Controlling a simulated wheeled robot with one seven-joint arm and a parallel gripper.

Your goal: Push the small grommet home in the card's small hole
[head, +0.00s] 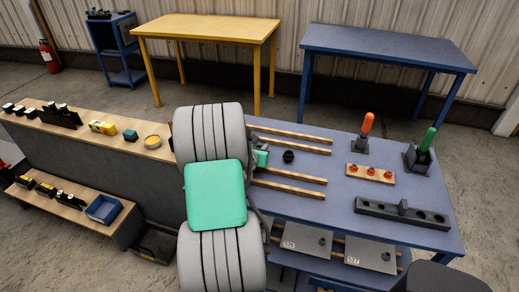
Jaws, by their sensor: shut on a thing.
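My arm's grey links and teal cover fill the middle of the head view and hide the work spot at the left of the blue bench (335,212). My gripper's jaws are hidden behind the arm, so what they hold does not show. A small black round piece (288,156) is on the bench between wooden rails, just right of my arm; I cannot tell whether it is a grommet. Two grey plates, one marked 527 (365,251) and another (300,236) left of it, lie on the lower shelf, each with a dark round spot. I cannot make out the small hole.
Wooden rails (290,131) lie on the bench. A wooden block with orange rings (355,171), an orange-topped tool (367,124), a green-topped tool (428,140) and a dark holed rack (380,209) stand at right. A parts counter (95,130) stands at left.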

